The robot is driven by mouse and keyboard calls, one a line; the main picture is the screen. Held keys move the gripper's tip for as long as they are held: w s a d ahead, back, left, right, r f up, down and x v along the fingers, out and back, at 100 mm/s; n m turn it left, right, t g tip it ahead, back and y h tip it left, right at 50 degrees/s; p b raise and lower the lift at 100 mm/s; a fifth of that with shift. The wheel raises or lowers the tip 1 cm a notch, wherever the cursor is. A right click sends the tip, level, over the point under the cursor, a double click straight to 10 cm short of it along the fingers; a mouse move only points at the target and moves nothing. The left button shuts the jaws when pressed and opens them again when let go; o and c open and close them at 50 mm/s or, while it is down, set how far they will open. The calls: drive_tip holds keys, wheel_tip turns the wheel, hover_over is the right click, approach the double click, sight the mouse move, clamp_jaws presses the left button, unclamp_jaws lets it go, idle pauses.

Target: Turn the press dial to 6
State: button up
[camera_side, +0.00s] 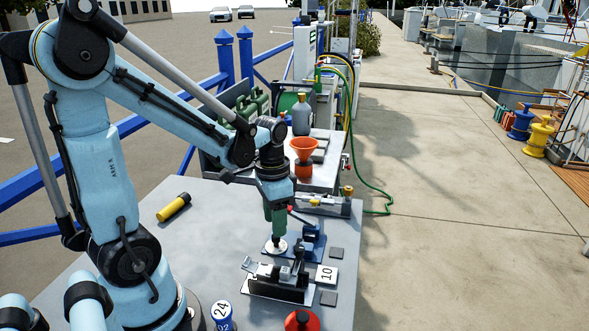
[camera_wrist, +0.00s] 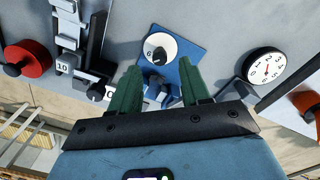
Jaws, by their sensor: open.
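The white round dial (camera_wrist: 151,42) with a dark centre knob sits on a blue plate (camera_wrist: 184,50); a "6" shows on its left part. In the side view the dial (camera_side: 275,248) lies on the table just below my gripper. My gripper (camera_wrist: 159,66) has two green fingers spread apart with nothing between them, their tips pointing toward the dial. In the side view my gripper (camera_side: 276,232) points down close above the dial; I cannot tell whether it touches. A blue press body (camera_side: 312,236) with a red-tipped lever stands beside the dial.
A black fixture (camera_side: 281,280) with a "10" tag stands in front of the dial. A round gauge (camera_wrist: 266,67) is at right in the wrist view. The table's left part is mostly clear.

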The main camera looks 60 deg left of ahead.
sight(276, 241)
drive_tip(key=shift+f, duration=1.75)
